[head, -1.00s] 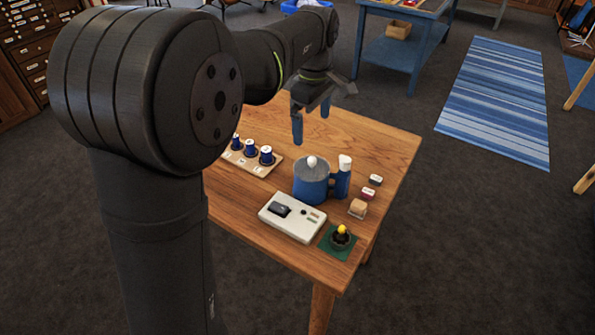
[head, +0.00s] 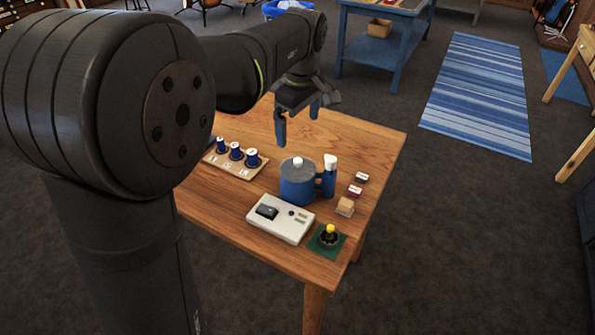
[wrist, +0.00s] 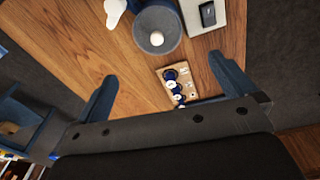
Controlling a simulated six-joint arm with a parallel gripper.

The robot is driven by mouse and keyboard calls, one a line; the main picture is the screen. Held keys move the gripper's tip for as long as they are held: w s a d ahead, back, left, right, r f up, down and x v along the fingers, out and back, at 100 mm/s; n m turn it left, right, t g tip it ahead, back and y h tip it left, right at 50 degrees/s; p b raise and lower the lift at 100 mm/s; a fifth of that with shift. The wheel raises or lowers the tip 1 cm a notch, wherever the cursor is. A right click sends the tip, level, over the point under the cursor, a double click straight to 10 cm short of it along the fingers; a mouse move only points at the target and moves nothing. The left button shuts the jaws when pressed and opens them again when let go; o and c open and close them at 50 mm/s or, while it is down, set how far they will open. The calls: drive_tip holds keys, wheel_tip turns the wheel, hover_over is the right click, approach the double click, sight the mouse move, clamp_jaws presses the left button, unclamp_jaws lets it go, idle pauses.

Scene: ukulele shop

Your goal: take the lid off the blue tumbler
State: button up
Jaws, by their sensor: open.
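The blue tumbler (head: 297,190) stands upright on the wooden table. Its grey lid (head: 289,165) with a round white knob (head: 297,161) sits on top. In the wrist view the lid (wrist: 145,40) and knob (wrist: 157,39) show from above, near the top edge. My gripper (head: 298,128) is open and empty, above the table and behind the tumbler in the head view. Both blue fingers show in the wrist view (wrist: 163,70), spread wide, with the lid beyond their tips. Nothing is between the fingers.
A blue bottle with a white cap (head: 329,178) stands close at the tumbler's right. A board (head: 222,165) with several small blue-and-white pieces lies to the left. The table behind is clear.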

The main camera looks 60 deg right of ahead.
drive_tip(key=s+a+r+m+t+h, duration=0.2)
drive_tip(key=s+a+r+m+h, duration=0.15)
drive_tip(key=m, duration=0.35)
approach(298, 160)
drive_tip(key=shift+t+y, duration=0.3)
drive_tip(key=shift+y, duration=0.05)
drive_tip(key=x, duration=0.2)
drive_tip(key=s+x, duration=0.1)
drive_tip(key=x, duration=0.1)
drive_tip(key=shift+d+f, duration=0.3)
drive_tip(key=shift+f, duration=0.2)
drive_tip(key=shift+w+x, duration=0.2)
drive_tip(key=shift+x, duration=1.2)
drive_tip(key=shift+w+x, duration=0.2)
drive_tip(key=shift+x, duration=1.2)
drive_tip(key=shift+d+r, duration=0.15)
drive_tip(key=c, duration=0.7)
drive_tip(key=shift+r, duration=0.1)
